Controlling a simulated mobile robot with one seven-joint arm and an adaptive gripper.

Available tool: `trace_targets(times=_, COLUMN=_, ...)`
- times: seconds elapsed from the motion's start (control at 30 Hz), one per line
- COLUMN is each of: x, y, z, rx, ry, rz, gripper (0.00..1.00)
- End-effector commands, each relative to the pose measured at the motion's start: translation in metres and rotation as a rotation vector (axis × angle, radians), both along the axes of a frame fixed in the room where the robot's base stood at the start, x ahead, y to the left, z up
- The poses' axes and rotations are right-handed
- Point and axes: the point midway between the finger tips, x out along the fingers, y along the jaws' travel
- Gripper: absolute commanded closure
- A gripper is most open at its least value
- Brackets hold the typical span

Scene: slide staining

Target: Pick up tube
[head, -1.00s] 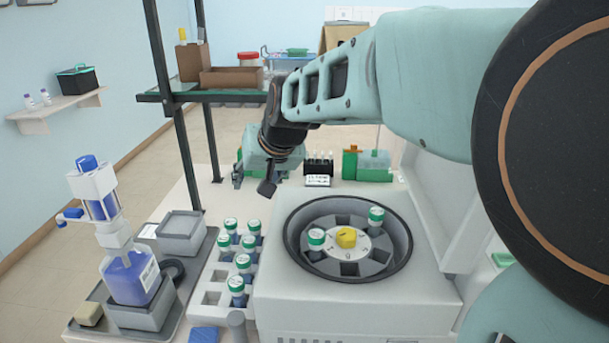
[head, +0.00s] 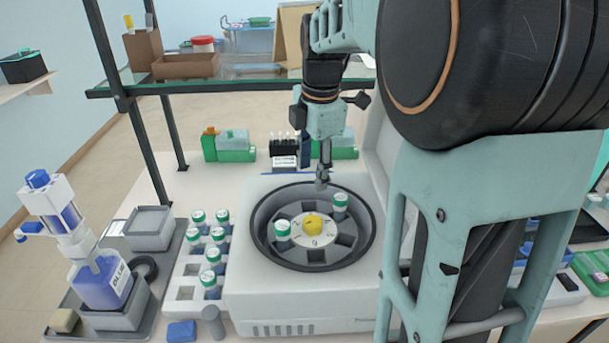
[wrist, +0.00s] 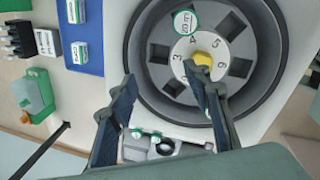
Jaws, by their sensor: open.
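Two tubes with green-and-white caps sit in the round centrifuge rotor (head: 318,254), one at front left (head: 283,230) and one at back right (head: 340,202). My gripper (head: 323,181) points down above the back of the centrifuge bowl, close to the back-right tube. In the wrist view my gripper (wrist: 163,82) has its two fingers apart with nothing between them.
A white rack (head: 184,293) with several similar tubes stands left of the centrifuge. A yellow knob (head: 312,225) rises at the rotor's centre. The raised lid stands at the right. A blue-liquid bottle (head: 101,284) stands far left; green-and-white boxes (head: 230,146) stand behind.

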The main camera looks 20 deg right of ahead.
Motion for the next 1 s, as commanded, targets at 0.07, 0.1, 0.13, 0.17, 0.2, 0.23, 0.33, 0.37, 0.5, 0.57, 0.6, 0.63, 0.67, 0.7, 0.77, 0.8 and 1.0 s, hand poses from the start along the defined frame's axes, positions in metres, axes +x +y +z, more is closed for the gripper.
trace_targets(times=0.07, x=-0.011, y=-0.020, z=0.006, rx=-0.021, ry=0.047, rz=0.121, gripper=0.55)
trace_targets(times=0.1, x=-0.016, y=-0.027, z=0.008, rx=-0.029, ry=0.068, rz=0.186, gripper=0.55)
trace_targets(times=0.13, x=-0.020, y=-0.032, z=0.009, rx=-0.032, ry=0.083, rz=0.230, gripper=0.55)
trace_targets(times=0.17, x=-0.024, y=-0.037, z=0.010, rx=-0.034, ry=0.096, rz=0.270, gripper=0.55)
trace_targets(times=0.2, x=-0.028, y=-0.042, z=0.012, rx=-0.036, ry=0.112, rz=0.320, gripper=0.55)
trace_targets(times=0.23, x=-0.031, y=-0.045, z=0.013, rx=-0.037, ry=0.122, rz=0.353, gripper=0.55)
trace_targets(times=0.33, x=-0.038, y=-0.054, z=0.015, rx=-0.038, ry=0.146, rz=0.437, gripper=0.55)
trace_targets(times=0.37, x=-0.040, y=-0.055, z=0.015, rx=-0.037, ry=0.152, rz=0.454, gripper=0.55)
trace_targets(times=0.5, x=-0.043, y=-0.057, z=0.007, rx=-0.035, ry=0.162, rz=0.490, gripper=0.55)
trace_targets(times=0.57, x=-0.043, y=-0.057, z=-0.003, rx=-0.034, ry=0.164, rz=0.492, gripper=0.55)
trace_targets(times=0.6, x=-0.043, y=-0.057, z=-0.010, rx=-0.035, ry=0.163, rz=0.491, gripper=0.55)
trace_targets(times=0.63, x=-0.044, y=-0.057, z=-0.015, rx=-0.034, ry=0.164, rz=0.492, gripper=0.55)
trace_targets(times=0.67, x=-0.043, y=-0.057, z=-0.020, rx=-0.035, ry=0.163, rz=0.490, gripper=0.55)
trace_targets(times=0.7, x=-0.043, y=-0.057, z=-0.025, rx=-0.035, ry=0.163, rz=0.490, gripper=0.55)
trace_targets(times=0.77, x=-0.043, y=-0.057, z=-0.033, rx=-0.035, ry=0.162, rz=0.489, gripper=0.55)
trace_targets(times=0.8, x=-0.042, y=-0.057, z=-0.036, rx=-0.035, ry=0.162, rz=0.489, gripper=0.55)
trace_targets(times=1.0, x=-0.042, y=-0.057, z=-0.052, rx=-0.036, ry=0.162, rz=0.488, gripper=0.55)
